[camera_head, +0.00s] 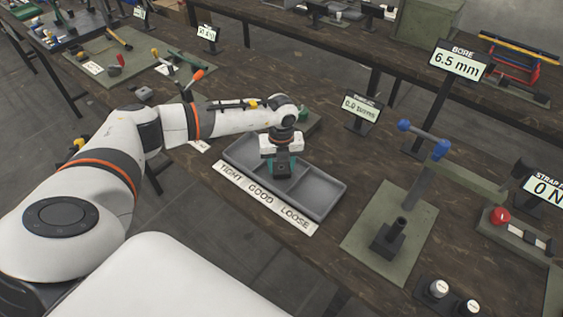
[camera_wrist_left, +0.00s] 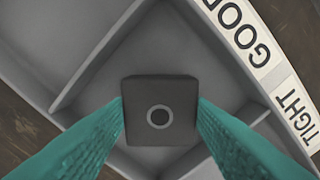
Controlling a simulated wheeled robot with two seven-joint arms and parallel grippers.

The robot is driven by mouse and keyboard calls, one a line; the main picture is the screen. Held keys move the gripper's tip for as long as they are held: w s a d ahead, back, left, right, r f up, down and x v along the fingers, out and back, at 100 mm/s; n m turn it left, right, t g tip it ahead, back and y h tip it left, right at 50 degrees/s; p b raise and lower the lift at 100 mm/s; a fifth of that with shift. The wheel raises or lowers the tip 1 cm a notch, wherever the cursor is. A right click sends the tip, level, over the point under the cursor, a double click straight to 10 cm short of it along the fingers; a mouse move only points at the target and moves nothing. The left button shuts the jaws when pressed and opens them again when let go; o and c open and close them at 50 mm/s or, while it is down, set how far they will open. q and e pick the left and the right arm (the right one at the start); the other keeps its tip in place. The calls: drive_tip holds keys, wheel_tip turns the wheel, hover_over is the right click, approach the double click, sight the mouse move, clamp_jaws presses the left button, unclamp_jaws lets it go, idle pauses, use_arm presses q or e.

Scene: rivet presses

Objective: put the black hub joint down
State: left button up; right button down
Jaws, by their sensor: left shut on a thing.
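The black hub joint (camera_wrist_left: 160,110) is a dark square block with a round hole in its top face, seen in the left wrist view. My left gripper (camera_head: 281,174) is shut on it, with a teal finger at each side of the block. It points down over the middle compartment of the grey three-part tray (camera_head: 322,190). In the left wrist view the block lies between the tray's two dividers (camera_wrist_left: 92,62), level with the GOOD label. I cannot tell whether it touches the tray floor. My right gripper is not in view.
A white strip (camera_head: 262,199) reading TIGHT, GOOD, LOOSE runs along the tray's front edge. To the right, a press with a blue-ended handle (camera_head: 425,140) stands on a green mat (camera_head: 362,255). A small display (camera_head: 361,108) stands behind the tray, and a 6.5 mm BORE sign (camera_head: 459,61) farther right.

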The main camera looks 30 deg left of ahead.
use_arm(q)
drive_tip(key=shift+f, duration=0.1)
drive_tip(key=shift+f, duration=0.15)
drive_tip(key=o, duration=1.1)
drive_tip(key=shift+c, duration=0.2)
drive_tip(key=shift+r, duration=0.35)
drive_tip(key=shift+w+r, duration=0.1)
drive_tip(key=shift+r, duration=0.2)
wheel_tip(320, 180, up, 11)
drive_tip(key=b, duration=0.3)
drive_tip(key=shift+d, duration=0.1)
